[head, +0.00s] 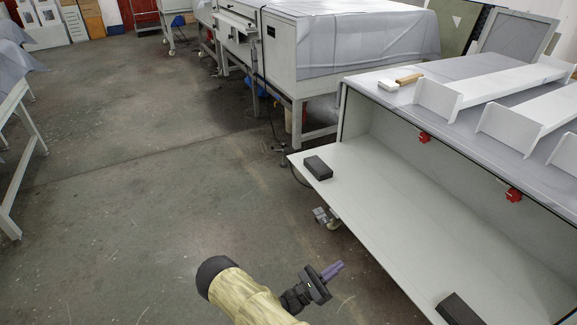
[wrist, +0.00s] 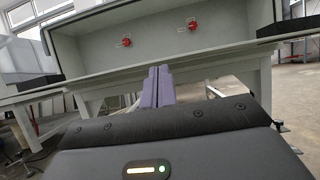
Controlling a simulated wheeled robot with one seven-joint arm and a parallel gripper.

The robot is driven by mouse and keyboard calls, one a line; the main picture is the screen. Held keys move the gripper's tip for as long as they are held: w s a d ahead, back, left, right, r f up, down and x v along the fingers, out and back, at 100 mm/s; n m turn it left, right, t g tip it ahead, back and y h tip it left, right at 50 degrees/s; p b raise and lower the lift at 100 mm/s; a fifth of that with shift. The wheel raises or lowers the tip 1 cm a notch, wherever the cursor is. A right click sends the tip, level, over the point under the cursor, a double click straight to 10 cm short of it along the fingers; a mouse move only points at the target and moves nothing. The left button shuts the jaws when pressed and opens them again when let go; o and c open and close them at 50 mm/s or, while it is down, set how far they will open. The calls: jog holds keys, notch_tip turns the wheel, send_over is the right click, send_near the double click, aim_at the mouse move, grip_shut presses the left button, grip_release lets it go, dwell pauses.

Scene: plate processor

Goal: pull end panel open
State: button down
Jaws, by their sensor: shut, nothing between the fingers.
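The end panel (head: 395,215) is a pale flap on the grey cabinet at the right. It is swung down to about level, and the cabinet's inside shows behind it. Two black blocks sit on the panel, one at its far end (head: 318,168) and one at its near end (head: 460,309). My gripper (head: 338,268), with purple fingers, is shut and empty. It is in front of the panel's outer edge, apart from it in the head view. In the wrist view the fingers (wrist: 157,76) point at the panel's edge (wrist: 215,60).
White brackets (head: 495,88) and a wooden-handled brush (head: 400,82) lie on top. Another covered machine (head: 345,40) stands behind. The floor (head: 130,190) to the left is clear.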

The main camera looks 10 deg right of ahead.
jog(key=s+a+r+m+g+y, duration=0.7)
jog(key=s+r+m+g+y, duration=0.35)
jog(key=m+y, duration=0.65)
jog(key=a+r+m+t+y+p, duration=0.1)
jog(key=r+t+p, duration=0.3)
jog(key=r+p, duration=1)
jog(key=a+r+m+t+y+p, duration=0.2)
jog(key=a+r+t+y+p, duration=0.2)
jog(key=r+p, duration=0.9)
notch_tip(320, 180, up, 13)
jog(key=shift+w+f+m+y+p, duration=0.1)
jog(key=shift+w+m+y+p, duration=0.1)
jog(key=shift+m+y+p, duration=0.15)
